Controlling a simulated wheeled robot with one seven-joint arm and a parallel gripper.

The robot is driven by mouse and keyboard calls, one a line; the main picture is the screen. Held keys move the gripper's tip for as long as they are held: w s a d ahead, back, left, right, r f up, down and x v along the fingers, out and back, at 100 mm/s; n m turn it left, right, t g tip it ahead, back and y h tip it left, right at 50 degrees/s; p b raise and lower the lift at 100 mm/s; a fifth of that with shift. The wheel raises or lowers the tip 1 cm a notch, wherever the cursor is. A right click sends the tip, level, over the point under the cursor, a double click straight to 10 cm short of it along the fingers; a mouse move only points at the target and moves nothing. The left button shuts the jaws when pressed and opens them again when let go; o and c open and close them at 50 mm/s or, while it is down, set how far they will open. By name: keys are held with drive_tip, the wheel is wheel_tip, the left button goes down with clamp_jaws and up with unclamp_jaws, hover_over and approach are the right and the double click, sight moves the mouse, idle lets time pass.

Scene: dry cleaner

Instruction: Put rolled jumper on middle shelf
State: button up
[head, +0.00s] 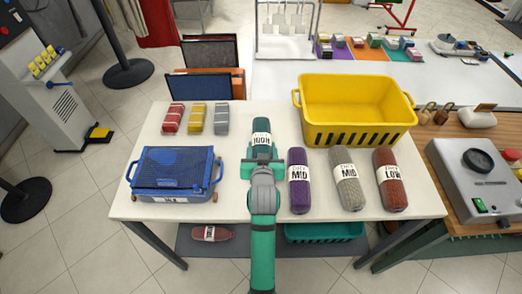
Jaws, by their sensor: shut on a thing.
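My gripper (263,153) is over the middle of the white table and is shut on a dark green roll (262,129) with a white label that seems to read HIGH. The gripper and my arm hide the roll's near part. I cannot tell whether the roll is clear of the table. To the right lie a purple roll (299,195) and a grey roll (347,193), both labelled MID, and a red-brown roll (390,194) labelled LOW. No shelf unit with a clear middle shelf is in view.
A yellow basket (357,86) stands at the table's back right, behind the rolls. A blue case (174,172) and several small striped bundles (197,118) are at left. Under the table are a red roll (212,233) and a teal basket (324,232).

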drive_tip(key=shift+a+f, duration=0.1)
drive_tip(key=shift+f, duration=0.85)
drive_tip(key=o, duration=1.4)
drive_tip(key=shift+f, duration=0.15)
drive_tip(key=shift+c, duration=0.2)
drive_tip(key=shift+s, duration=0.15)
